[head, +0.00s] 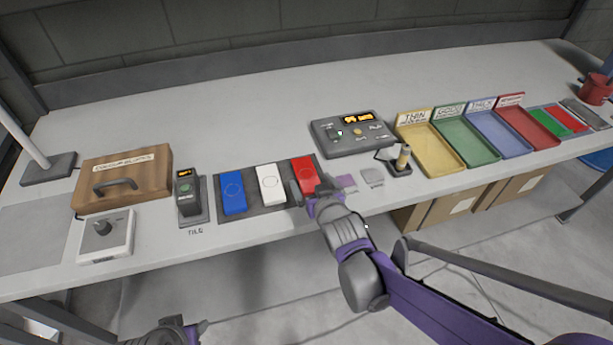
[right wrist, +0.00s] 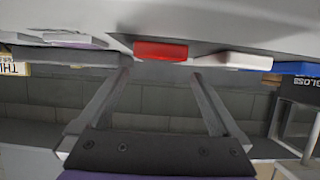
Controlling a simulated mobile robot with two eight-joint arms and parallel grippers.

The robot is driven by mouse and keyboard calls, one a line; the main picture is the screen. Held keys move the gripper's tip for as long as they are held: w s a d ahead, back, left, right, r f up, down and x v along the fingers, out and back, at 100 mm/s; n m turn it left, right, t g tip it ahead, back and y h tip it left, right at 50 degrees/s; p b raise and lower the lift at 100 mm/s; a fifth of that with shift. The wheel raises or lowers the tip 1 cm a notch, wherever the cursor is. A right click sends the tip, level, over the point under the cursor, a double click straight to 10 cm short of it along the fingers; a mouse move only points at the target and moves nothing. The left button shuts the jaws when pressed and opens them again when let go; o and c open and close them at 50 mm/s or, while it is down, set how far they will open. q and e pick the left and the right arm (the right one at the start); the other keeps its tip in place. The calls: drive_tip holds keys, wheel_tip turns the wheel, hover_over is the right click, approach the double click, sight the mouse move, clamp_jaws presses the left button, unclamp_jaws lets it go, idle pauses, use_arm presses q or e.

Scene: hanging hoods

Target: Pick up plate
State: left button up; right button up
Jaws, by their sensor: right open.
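Three flat rectangular plates lie side by side on a dark grey mat (head: 251,199): a blue plate (head: 233,194), a white plate (head: 271,184) and a red plate (head: 304,172). My right gripper (head: 311,188) is open at the near end of the red plate and partly covers it. In the right wrist view the red plate (right wrist: 160,52) shows beyond and between the open fingertips (right wrist: 160,76), with nothing held. The white plate (right wrist: 233,61) and blue plate (right wrist: 293,68) lie to its right there. Part of my left arm shows at the bottom edge of the head view; its jaws are unclear.
A wooden box (head: 135,182), a dial box (head: 106,236) and a tile gauge (head: 187,196) stand left. A display panel (head: 352,134) stands behind, with a small stand (head: 399,160) beside it. Yellow (head: 429,150), green, blue and red trays line the right. The table's back is clear.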

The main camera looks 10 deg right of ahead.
sight(307, 175)
drive_tip(key=x, duration=0.4)
drive_tip(key=shift+w+d+f+b, duration=0.1)
drive_tip(key=shift+w+f+b, duration=0.2)
drive_tip(key=shift+f, duration=0.1)
drive_tip(key=c, duration=1.5)
